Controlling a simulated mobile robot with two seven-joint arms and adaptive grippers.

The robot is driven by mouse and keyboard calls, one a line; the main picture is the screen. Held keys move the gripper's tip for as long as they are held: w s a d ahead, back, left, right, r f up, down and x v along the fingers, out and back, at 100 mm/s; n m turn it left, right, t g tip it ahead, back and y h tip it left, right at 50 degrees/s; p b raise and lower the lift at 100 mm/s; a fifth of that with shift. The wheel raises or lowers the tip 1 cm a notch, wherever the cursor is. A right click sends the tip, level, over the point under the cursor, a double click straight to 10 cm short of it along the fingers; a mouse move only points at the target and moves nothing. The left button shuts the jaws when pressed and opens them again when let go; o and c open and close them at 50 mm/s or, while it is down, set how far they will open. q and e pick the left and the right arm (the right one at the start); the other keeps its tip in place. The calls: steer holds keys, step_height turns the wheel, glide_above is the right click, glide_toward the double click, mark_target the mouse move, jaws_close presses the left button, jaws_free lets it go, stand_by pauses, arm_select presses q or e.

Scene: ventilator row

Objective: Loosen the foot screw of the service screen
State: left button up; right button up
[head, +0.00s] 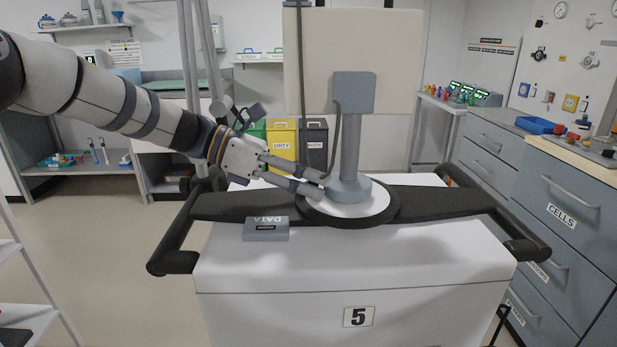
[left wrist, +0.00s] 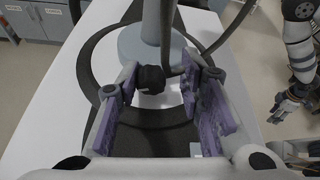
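The service screen (head: 352,62) shows its beige back, upright on a grey post (head: 350,145) with a round grey foot (head: 349,190). In the left wrist view the foot (left wrist: 138,46) carries a dark foot screw knob (left wrist: 150,79). My left gripper (head: 322,186) reaches in from the left, low beside the foot. In the left wrist view its two fingers (left wrist: 160,88) are apart, with the knob between the fingertips; I see gaps and no clear contact. In the head view the knob is not clearly visible. My right gripper (left wrist: 283,112) hangs at the right, its opening unclear.
The foot stands on a round black-rimmed plate (head: 315,211) on the white cart (head: 350,262) marked 5. A cable (head: 335,135) hangs by the post. Drawers (head: 560,195) stand at the right.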

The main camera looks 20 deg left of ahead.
arm_select(q)
steer(key=shift+w+f, duration=0.1)
steer(key=shift+w, duration=0.05)
jaws_close()
steer(key=n+g, duration=0.1)
steer(key=n+g+h, duration=0.1)
steer(key=n, duration=0.1)
steer(key=shift+w+f+b, duration=0.15)
steer(key=shift+f+b, duration=0.25)
steer(key=shift+n, duration=0.3)
steer(key=shift+r, duration=0.25)
steer(key=shift+o, duration=1.6)
jaws_free()
steer(key=shift+o, duration=0.6)
steer(key=shift+s+r, duration=0.15)
steer(key=shift+s, duration=0.1)
steer(key=shift+w, duration=0.1)
